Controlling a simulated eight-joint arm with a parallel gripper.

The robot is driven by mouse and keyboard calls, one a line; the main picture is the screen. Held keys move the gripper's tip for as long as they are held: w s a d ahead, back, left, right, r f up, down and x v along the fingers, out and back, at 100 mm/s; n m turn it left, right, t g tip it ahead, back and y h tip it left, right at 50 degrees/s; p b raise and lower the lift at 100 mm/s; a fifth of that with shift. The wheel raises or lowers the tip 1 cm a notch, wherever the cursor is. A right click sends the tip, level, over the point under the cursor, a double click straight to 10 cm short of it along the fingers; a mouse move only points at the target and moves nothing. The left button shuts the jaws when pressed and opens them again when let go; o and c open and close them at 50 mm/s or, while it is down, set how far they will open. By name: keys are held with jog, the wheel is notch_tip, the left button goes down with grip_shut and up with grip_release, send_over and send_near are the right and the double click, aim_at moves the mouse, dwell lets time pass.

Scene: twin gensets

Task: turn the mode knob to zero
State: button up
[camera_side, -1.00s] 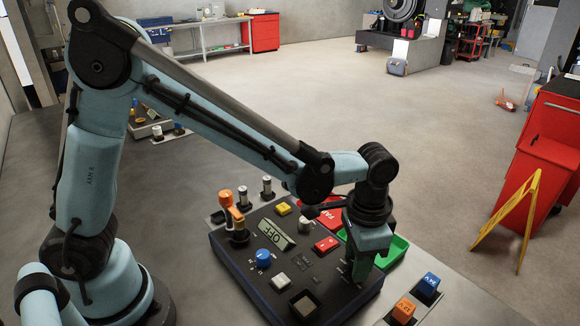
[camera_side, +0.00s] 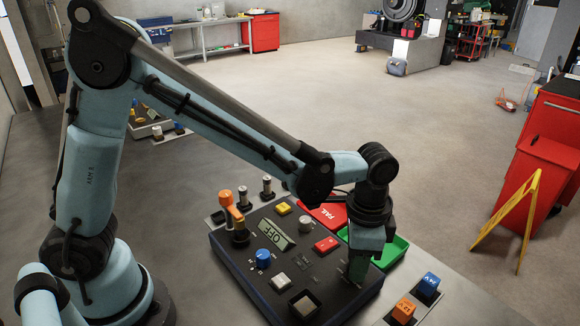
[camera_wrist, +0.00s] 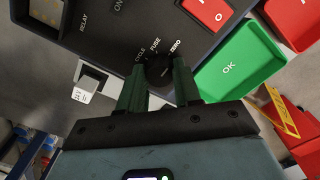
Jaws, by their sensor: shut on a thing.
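The mode knob (camera_wrist: 158,70) is a small black dial on the dark panel (camera_side: 330,300), with CYCLE, FUSE and ZERO printed around it in the wrist view. My gripper (camera_wrist: 158,82) has its two green fingers on either side of the knob, shut on it. In the side view my gripper (camera_side: 358,268) points down at the panel's right part and hides the knob. I cannot clearly make out which label the knob points to. ZERO lies at the knob's upper right in the wrist view.
A green OK tray (camera_wrist: 240,62) and a red FAIL tray (camera_side: 328,213) stand beside the panel. Blue (camera_side: 428,284) and orange (camera_side: 404,310) blocks sit at front right.

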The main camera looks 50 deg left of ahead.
jog(key=o, duration=1)
jog(key=shift+o, duration=0.2)
jog(key=shift+r, duration=0.1)
notch_tip(320, 180, up, 12)
jog(key=s+a+f+n+t, duration=0.1)
jog(key=s+a+n+t, duration=0.2)
jog(key=a, duration=0.6)
jog(key=s+a+f+n+t, duration=0.2)
jog(key=s+a+n+t, duration=0.2)
jog(key=a+n, duration=0.2)
jog(key=a, duration=0.2)
jog(key=shift+a, duration=0.4)
